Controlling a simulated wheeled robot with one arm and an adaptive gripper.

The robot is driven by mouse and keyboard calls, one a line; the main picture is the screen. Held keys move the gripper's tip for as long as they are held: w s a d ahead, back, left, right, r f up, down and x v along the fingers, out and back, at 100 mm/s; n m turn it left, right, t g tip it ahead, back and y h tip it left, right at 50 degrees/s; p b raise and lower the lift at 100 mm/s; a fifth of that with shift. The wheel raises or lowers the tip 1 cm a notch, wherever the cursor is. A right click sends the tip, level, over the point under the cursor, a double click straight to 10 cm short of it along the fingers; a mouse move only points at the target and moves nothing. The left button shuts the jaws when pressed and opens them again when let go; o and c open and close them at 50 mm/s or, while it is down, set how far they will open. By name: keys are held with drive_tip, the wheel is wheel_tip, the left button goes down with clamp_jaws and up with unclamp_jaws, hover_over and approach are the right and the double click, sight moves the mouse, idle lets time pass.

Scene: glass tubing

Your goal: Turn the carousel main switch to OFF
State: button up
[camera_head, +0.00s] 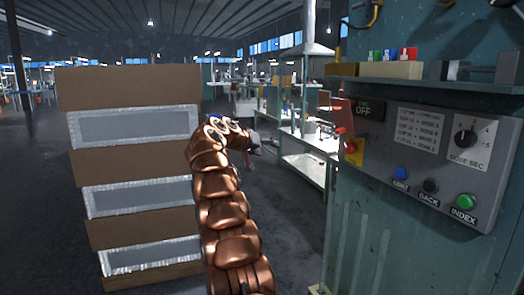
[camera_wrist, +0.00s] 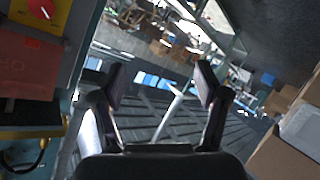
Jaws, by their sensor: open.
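The carousel main switch (camera_head: 351,147) is a red knob on a yellow plate at the left edge of the grey control panel (camera_head: 400,165). It also shows cut off at the top left of the wrist view (camera_wrist: 40,9). A dark label reading OFF (camera_head: 364,111) is above it to the right. I cannot tell the knob's setting. My gripper (camera_wrist: 158,86) is open and empty, its two fingers spread. In the head view my gripper (camera_head: 248,143) is at the end of my copper arm, left of the panel and apart from the switch.
The panel also carries blue (camera_head: 401,173), black (camera_head: 430,186) and green (camera_head: 464,202) buttons and a dial (camera_head: 466,138). A red plate (camera_head: 342,113) is above the switch. Stacked brown boxes (camera_head: 130,85) stand left of my arm. Floor between boxes and machine looks open.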

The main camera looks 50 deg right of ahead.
drive_tip(key=shift+w+a+f+n, duration=0.1)
drive_tip(key=shift+w+a+n, duration=0.05)
drive_tip(key=shift+a, duration=0.25)
drive_tip(key=shift+w+a+f+n, duration=0.1)
drive_tip(key=shift+w+a+n, duration=0.05)
drive_tip(key=shift+a, duration=0.2)
drive_tip(key=s+a+f+n+t+y, duration=0.1)
drive_tip(key=s+a+f+n+y, duration=0.15)
drive_tip(key=a, duration=0.75)
drive_tip(key=s+a+f+n+y, duration=0.2)
drive_tip(key=a+f, duration=0.1)
drive_tip(key=a, duration=0.7)
drive_tip(key=s+a+f+n+t+y, duration=0.1)
drive_tip(key=s+a+f+n+y, duration=0.15)
drive_tip(key=a, duration=0.75)
drive_tip(key=s+a+f+n+g+y, duration=0.1)
drive_tip(key=s+a+f+y, duration=0.1)
drive_tip(key=s+a+f, duration=0.3)
drive_tip(key=s+a+f+n+g+y, duration=0.1)
drive_tip(key=s+a+f, duration=0.4)
drive_tip(key=s+a, duration=0.8)
drive_tip(key=s+a+f+n+g+y, duration=0.1)
drive_tip(key=s+a+f+n+y, duration=0.1)
drive_tip(key=s+a+f, duration=0.3)
drive_tip(key=s+a+y, duration=0.1)
drive_tip(key=s+a, duration=0.3)
drive_tip(key=s, duration=0.5)
drive_tip(key=shift+s+f, duration=0.25)
drive_tip(key=shift+f, duration=0.15)
